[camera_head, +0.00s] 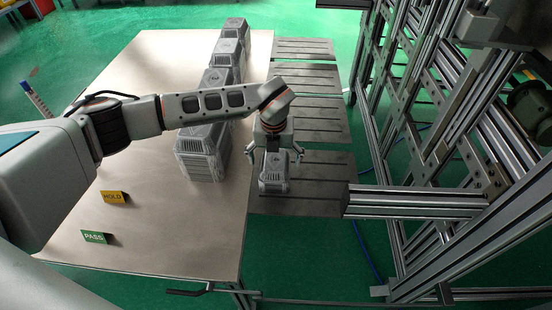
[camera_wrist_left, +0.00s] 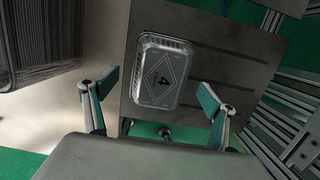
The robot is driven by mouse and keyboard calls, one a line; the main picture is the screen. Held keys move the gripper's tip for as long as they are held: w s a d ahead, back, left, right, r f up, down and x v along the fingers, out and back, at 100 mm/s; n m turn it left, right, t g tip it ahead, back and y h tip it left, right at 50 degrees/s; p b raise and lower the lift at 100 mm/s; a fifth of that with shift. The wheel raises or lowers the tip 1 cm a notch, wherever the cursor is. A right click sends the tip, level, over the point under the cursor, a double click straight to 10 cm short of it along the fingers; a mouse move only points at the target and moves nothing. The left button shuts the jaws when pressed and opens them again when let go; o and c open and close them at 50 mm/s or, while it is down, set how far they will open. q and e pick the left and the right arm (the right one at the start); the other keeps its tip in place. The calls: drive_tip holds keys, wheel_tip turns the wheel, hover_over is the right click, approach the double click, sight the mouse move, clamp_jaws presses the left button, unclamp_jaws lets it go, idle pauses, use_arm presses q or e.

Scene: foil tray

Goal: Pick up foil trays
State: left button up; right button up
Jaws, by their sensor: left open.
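A single silver foil tray (camera_head: 273,182) rests on the nearest dark slotted plate, to the right of the table. In the left wrist view the foil tray (camera_wrist_left: 162,72) shows a grey top with a diamond outline and the number 4. My left gripper (camera_head: 273,155) points down over this tray and is open, with one finger to each side. In the left wrist view the open fingers of my left gripper (camera_wrist_left: 157,84) stand apart, with the tray ahead between them. Whether they touch it cannot be told. My right gripper is not in view.
Grey foil tray stacks (camera_head: 196,162) stand in a row along the right side of the table (camera_head: 140,235). Yellow HOLD (camera_head: 114,197) and green PASS (camera_head: 95,237) signs stand at front left. Slotted plates (camera_head: 322,175) adjoin the table. A metal frame (camera_head: 420,200) rises at right.

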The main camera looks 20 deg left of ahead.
sight(275, 166)
use_arm(q)
wheel_tip(275, 166, down, 5)
drive_tip(key=shift+w+r+b, duration=0.15)
drive_tip(key=shift+r+b, duration=0.05)
drive_tip(key=shift+b, duration=0.45)
drive_tip(key=shift+w+r, duration=0.15)
drive_tip(key=shift+r, duration=0.1)
drive_tip(key=shift+c, duration=0.2)
drive_tip(key=c, duration=1.2)
drive_tip(key=shift+r, duration=0.1)
